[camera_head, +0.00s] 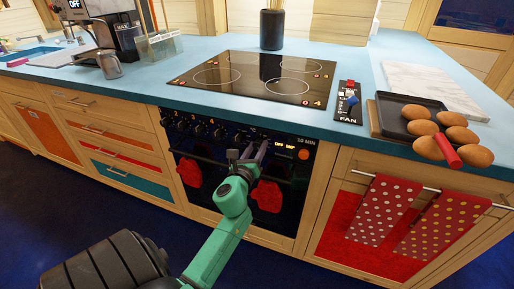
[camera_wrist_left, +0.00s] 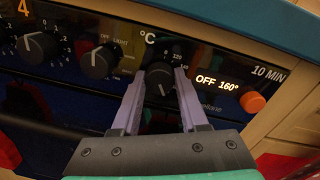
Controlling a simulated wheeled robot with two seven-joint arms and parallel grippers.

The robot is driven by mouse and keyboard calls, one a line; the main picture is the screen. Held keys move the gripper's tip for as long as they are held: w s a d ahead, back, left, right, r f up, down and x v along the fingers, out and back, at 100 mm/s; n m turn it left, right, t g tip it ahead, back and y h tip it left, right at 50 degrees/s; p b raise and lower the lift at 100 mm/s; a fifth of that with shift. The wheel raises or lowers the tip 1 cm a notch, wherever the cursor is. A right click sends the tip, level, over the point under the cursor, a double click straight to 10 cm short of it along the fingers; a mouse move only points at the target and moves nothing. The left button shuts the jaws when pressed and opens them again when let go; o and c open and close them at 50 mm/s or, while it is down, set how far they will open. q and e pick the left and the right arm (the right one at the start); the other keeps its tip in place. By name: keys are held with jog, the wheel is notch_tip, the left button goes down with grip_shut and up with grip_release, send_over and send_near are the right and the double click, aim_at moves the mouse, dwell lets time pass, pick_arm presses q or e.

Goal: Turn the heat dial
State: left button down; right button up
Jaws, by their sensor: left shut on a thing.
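The heat dial (camera_wrist_left: 160,82) is a black round knob marked °C on the oven's black control panel (camera_wrist_left: 220,60). Numbers ring it, and a lit display (camera_wrist_left: 217,83) to its right reads OFF 160°. My left gripper (camera_head: 253,148) reaches the panel from below, and in the left wrist view its two grey fingers (camera_wrist_left: 160,76) stand on either side of the dial, shut on it. In the head view the gripper covers most of this dial. My right gripper is in neither view.
Two more knobs, a light/oven knob (camera_wrist_left: 101,62) and a burner knob (camera_wrist_left: 40,47), sit left of the dial. An orange button (camera_wrist_left: 253,102) is to the right. Red mitts (camera_head: 189,172) hang on the oven front. The blue counter edge (camera_head: 270,118) overhangs the panel.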

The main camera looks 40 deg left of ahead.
pick_arm(q)
jog(key=n+p, duration=0.1)
jog(key=n, duration=0.6)
jog(key=shift+p, duration=0.3)
jog(key=n+p, duration=0.1)
jog(key=n, duration=0.2)
jog(key=shift+n, duration=0.3)
jog(key=n+p, duration=0.1)
jog(key=n, duration=0.2)
jog(key=shift+a+n, duration=0.1)
jog(key=shift+n, duration=0.2)
jog(key=n+p, duration=0.2)
jog(key=n, duration=0.1)
jog(key=shift+r+h, duration=0.1)
jog(key=shift+h, duration=0.2)
jog(key=n+p, duration=0.2)
jog(key=n, duration=0.2)
jog(key=n+p, duration=0.2)
jog(key=n, duration=0.2)
jog(key=shift+p, duration=0.3)
jog(key=shift+f+n+h+p, duration=0.15)
jog(key=shift+n+p, duration=0.25)
jog(key=shift+n, duration=0.45)
jog(key=shift+f+n+h+p, duration=0.15)
jog(key=shift+n+p, duration=0.2)
jog(key=shift+n, duration=0.5)
